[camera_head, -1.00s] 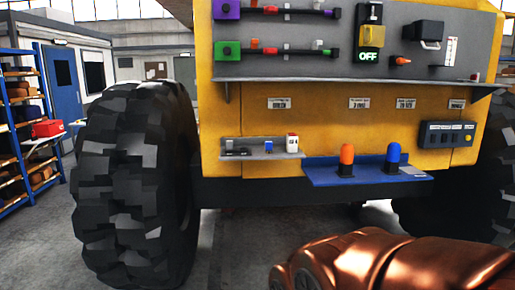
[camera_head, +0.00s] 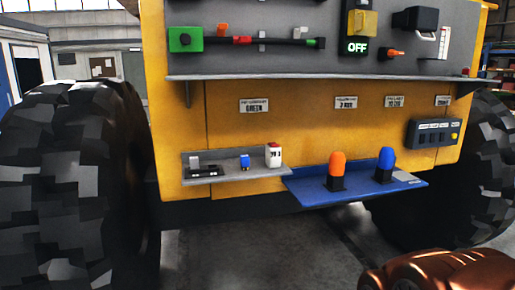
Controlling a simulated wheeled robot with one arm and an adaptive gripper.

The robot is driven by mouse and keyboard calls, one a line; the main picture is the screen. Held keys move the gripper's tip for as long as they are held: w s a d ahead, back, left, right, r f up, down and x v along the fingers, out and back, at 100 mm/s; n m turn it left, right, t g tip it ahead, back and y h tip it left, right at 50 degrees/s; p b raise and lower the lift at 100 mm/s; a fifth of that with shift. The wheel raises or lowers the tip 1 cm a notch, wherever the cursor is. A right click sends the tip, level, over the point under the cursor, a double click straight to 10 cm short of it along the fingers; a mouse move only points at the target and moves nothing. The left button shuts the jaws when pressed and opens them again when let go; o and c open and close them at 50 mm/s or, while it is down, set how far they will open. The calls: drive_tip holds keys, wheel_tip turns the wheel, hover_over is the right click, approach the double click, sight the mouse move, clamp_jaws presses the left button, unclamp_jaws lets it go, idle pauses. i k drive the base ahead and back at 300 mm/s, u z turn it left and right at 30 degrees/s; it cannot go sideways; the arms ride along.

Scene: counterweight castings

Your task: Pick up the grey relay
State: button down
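A small grey block, which looks like the grey relay (camera_head: 195,160), stands at the left end of a small grey shelf (camera_head: 228,179) on the yellow machine's front. A flat black piece lies just in front of it and hides its lower part. A small blue block (camera_head: 244,161) and a white block with a red top (camera_head: 273,155) stand farther right on the same shelf. My gripper is not in view.
A blue shelf (camera_head: 310,194) to the right holds an orange-capped piece (camera_head: 338,170) and a blue-capped piece (camera_head: 385,164). A grey panel ledge (camera_head: 320,77) juts out above. Large tyres (camera_head: 70,185) flank the machine. A copper-coloured shape (camera_head: 440,270), unclear what, fills the bottom right corner.

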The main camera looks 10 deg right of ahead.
sight(194, 160)
drive_tip(key=z, duration=0.15)
drive_tip(key=i, duration=0.75)
drive_tip(key=u, duration=0.5)
drive_tip(key=i, duration=0.6)
drive_tip(key=u, duration=0.45)
